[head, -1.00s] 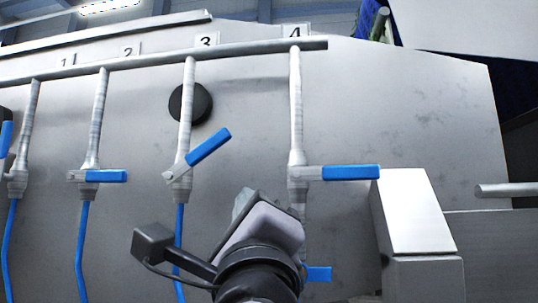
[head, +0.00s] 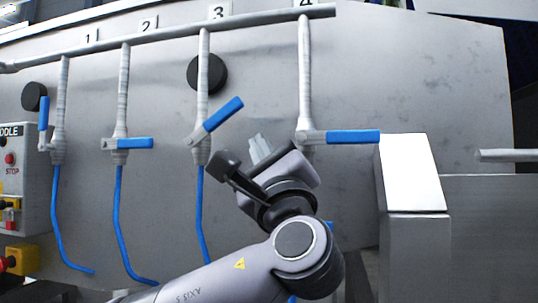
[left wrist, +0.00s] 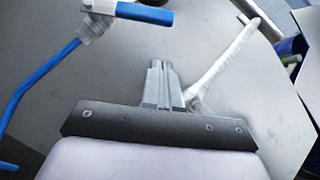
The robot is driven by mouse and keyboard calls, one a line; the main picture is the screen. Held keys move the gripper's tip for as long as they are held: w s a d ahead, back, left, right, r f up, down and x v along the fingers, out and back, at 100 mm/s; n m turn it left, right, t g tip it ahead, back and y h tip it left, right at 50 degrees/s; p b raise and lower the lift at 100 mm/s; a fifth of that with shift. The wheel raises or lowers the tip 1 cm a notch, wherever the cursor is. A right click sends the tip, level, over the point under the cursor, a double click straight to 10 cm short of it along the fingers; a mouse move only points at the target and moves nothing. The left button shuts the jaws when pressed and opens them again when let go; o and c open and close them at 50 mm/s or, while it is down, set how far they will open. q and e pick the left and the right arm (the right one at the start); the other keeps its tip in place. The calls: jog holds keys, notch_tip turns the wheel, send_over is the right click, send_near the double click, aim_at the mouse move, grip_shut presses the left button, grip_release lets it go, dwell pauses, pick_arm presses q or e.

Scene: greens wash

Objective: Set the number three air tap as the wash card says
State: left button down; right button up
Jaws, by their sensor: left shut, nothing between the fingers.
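The number three tap's blue handle (head: 217,115) slants up to the right from its valve, below the label 3 (head: 219,11). My left gripper (head: 259,147) is shut and empty. In the head view it is just below and right of that handle, with a visible gap in the picture. In the left wrist view its closed fingers (left wrist: 160,85) point at the panel; a blue handle (left wrist: 145,12) shows at upper left, but I cannot tell which tap it belongs to. The wash card and my right gripper are not in view.
Tap one's blue handle (head: 43,124) points up. Tap two's handle (head: 132,143) and tap four's handle (head: 353,136) lie level to the right. Blue hoses hang below. A control box (head: 12,185) with a red button stands far left; a metal block (head: 412,172) juts out at right.

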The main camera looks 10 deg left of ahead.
aim_at(213, 123)
pick_arm(q)
jog(key=w+a+r+p, duration=0.1)
jog(key=w+a+r, duration=0.1)
jog(key=a+r, duration=0.1)
jog(key=shift+a+r+p, duration=0.15)
jog(key=shift+r+p, duration=0.15)
jog(key=shift+r, duration=0.6)
jog(key=shift+r+n, duration=0.15)
jog(key=shift+n, duration=0.15)
